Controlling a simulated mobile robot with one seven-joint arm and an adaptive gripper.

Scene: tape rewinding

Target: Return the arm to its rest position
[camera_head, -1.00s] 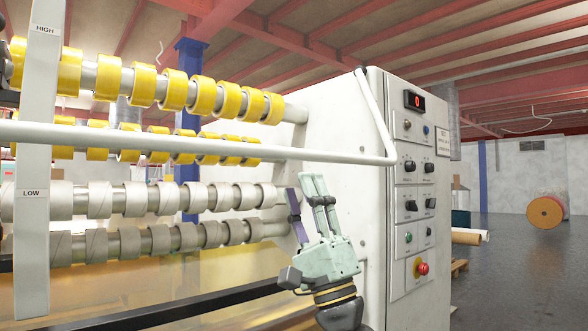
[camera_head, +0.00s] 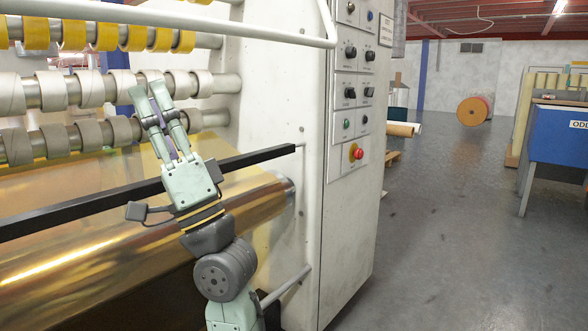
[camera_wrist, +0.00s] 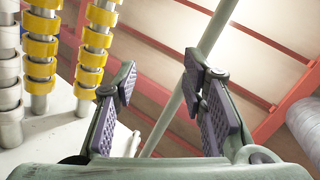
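My gripper (camera_head: 157,112) points upward in the head view, in front of the lower row of grey cores on the machine. Its pale green fingers carry dark purple pads. In the wrist view my gripper (camera_wrist: 160,95) has its two pads well apart with nothing between them, so it is open and empty. My arm runs down from it to the bottom of the head view, in front of the gold film roll (camera_head: 60,265).
The tape machine (camera_head: 300,120) stands close, with a white bar (camera_head: 200,25), a black rail (camera_head: 90,205) and a control panel with a red button (camera_head: 356,153). Yellow tape rolls (camera_head: 73,33) sit above. Open floor (camera_head: 450,220) lies right, before a blue table (camera_head: 560,140).

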